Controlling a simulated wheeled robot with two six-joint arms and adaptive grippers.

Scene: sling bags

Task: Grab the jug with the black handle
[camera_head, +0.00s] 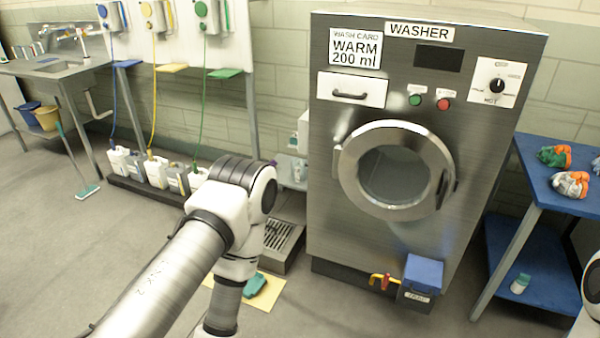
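Several whitish and grey jugs (157,172) stand in a row on a dark low platform at the left, by the wall. Coloured hoses run down to some of them. A white container (303,130) stands against the washer's left side, partly hidden by it. I cannot make out a black handle on any of these. My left arm crosses the lower middle and bends down out of the picture; its gripper is not in view. Only a bit of my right arm shows at the right edge; its gripper is not in view.
A steel washer (330,225) stands in the middle, its round door shut. A blue table (534,165) with sling bags or cloth bundles (570,184) is at the right. A floor drain (280,236) and a yellow mat (270,298) with a teal item lie near my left arm.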

